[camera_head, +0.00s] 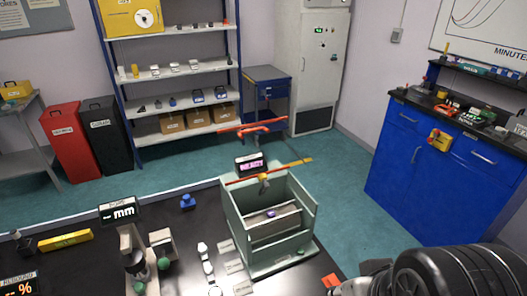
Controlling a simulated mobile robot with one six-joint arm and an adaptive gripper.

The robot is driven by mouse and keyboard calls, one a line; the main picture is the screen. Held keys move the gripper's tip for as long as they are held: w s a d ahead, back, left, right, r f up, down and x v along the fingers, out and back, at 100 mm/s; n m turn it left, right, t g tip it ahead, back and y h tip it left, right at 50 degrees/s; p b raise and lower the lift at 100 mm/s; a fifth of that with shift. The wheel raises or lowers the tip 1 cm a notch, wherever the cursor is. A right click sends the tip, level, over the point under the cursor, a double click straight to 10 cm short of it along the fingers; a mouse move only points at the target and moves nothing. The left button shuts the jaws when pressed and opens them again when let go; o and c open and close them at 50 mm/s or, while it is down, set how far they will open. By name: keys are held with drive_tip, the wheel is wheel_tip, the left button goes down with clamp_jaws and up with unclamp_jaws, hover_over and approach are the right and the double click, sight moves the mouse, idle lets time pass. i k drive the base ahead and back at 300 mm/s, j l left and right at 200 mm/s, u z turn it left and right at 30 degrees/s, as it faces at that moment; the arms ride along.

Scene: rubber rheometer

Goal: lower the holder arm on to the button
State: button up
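A pale green open-topped apparatus (229,217) stands on the dark bench, with a small pink-lit display (251,166) at its back. Red bars (256,129) and a red-and-yellow bar (290,167) run across its top, with a small yellow part (264,178) near the middle. A pale block inside carries a small purple piece (271,213). I cannot tell which part is the holder arm, or whether the purple piece is the button. Part of my dark arm shows at the bottom right, to the right of the apparatus. My gripper's fingers are not visible.
A gauge with an "mm" display (124,212) stands left of the apparatus. Between them lie several pale samples (233,266) and a blue piece (188,201). A yellow bar (66,240) lies at left. A small orange-red piece (332,282) is near my arm.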

sight(262, 178)
drive_tip(key=i+l+z, duration=0.1)
drive_tip(key=l+z, duration=0.3)
drive_tip(key=i+l+z, duration=0.15)
drive_tip(key=l+z, duration=0.3)
drive_tip(key=i+l, duration=0.55)
drive_tip(key=i+l+u, duration=0.15)
drive_tip(key=i+l, duration=0.4)
drive_tip(key=l, duration=0.15)
drive_tip(key=i+j+u, duration=0.1)
drive_tip(key=u, duration=0.35)
drive_tip(key=i+u, duration=0.3)
drive_tip(key=u, duration=0.15)
drive_tip(key=i+u, duration=0.2)
drive_tip(key=u, duration=0.25)
drive_tip(key=i+l+u, duration=0.15)
drive_tip(key=u, duration=0.3)
drive_tip(key=i+l+u, duration=0.2)
drive_tip(key=u, duration=0.25)
drive_tip(key=i+l+u, duration=0.15)
drive_tip(key=u, duration=0.3)
drive_tip(key=i+l+u, duration=0.25)
drive_tip(key=u, duration=0.15)
drive_tip(key=i+l+u, duration=0.25)
drive_tip(key=u, duration=0.2)
drive_tip(key=i+l+u, duration=0.1)
drive_tip(key=l+u, duration=0.35)
drive_tip(key=i+l+u, duration=0.1)
drive_tip(key=l+u, duration=0.15)
drive_tip(key=u, duration=0.15)
